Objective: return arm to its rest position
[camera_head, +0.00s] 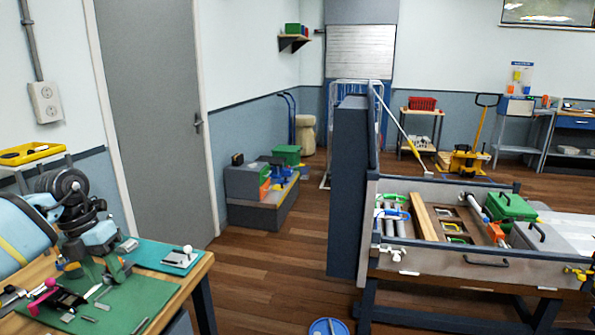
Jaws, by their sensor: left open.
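My left arm comes in from the left edge, with light blue and dark links. My left gripper (95,268) points down over the green mat (150,292) on the wooden workbench (200,268) at the lower left. Its jaws are open, and I see nothing held between them. I cannot tell whether the fingertips touch the mat. A pink-handled tool (45,292) and small metal pieces lie on the mat close to the gripper. My right gripper is not in view.
A grey door (150,110) stands behind the bench. A large crate-like table (420,258) with tubes, planks and a green box (510,206) stands at the right. A blue round dish (328,327) is on the floor. Wooden floor (270,260) lies clear between bench and table.

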